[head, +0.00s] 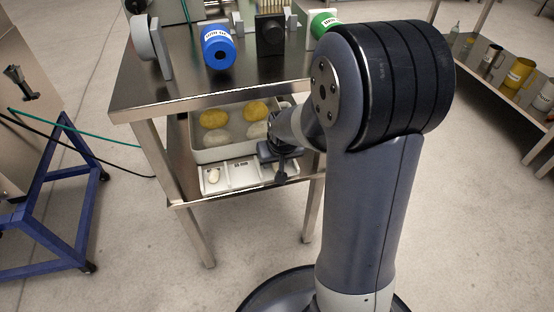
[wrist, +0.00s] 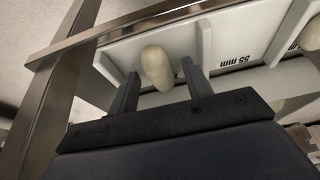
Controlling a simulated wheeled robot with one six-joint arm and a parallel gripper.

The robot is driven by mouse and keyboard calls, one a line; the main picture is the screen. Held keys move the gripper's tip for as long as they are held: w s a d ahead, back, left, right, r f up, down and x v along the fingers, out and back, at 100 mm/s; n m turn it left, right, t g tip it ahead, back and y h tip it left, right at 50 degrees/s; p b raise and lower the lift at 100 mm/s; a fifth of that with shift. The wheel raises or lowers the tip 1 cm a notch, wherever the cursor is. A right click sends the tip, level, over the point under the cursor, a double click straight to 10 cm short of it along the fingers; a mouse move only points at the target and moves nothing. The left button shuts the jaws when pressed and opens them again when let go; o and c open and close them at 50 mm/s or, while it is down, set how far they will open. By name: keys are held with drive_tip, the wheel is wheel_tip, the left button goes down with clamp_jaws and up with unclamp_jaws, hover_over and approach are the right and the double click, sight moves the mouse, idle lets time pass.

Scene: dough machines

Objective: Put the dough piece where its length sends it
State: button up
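A pale, oblong dough piece (wrist: 157,68) lies in an end compartment of the white divided tray (wrist: 222,40) in the wrist view. My gripper (wrist: 158,88) is open, with one finger on each side of this piece and small gaps showing. In the head view my gripper (head: 279,152) is low over the right end of the divided tray (head: 243,174), hiding most of that compartment. Another pale dough piece (head: 214,175) lies in the left compartment. An upside-down "55 mm" marking shows beside the divider in the wrist view.
A deeper white bin (head: 215,154) with yellow and pale dough lumps stands behind the divided tray on the lower shelf. The steel table top (head: 185,88) is above, with legs at the sides. A blue frame (head: 60,215) stands left.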

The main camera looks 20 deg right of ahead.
drive_tip(key=shift+r, duration=0.1)
drive_tip(key=shift+r+p, duration=0.3)
drive_tip(key=p+v, duration=0.4)
drive_tip(key=v, duration=0.7)
drive_tip(key=shift+s+r+p, duration=0.2)
drive_tip(key=shift+r+p, duration=0.05)
drive_tip(key=shift+p, duration=0.05)
drive_tip(key=shift+s, duration=0.1)
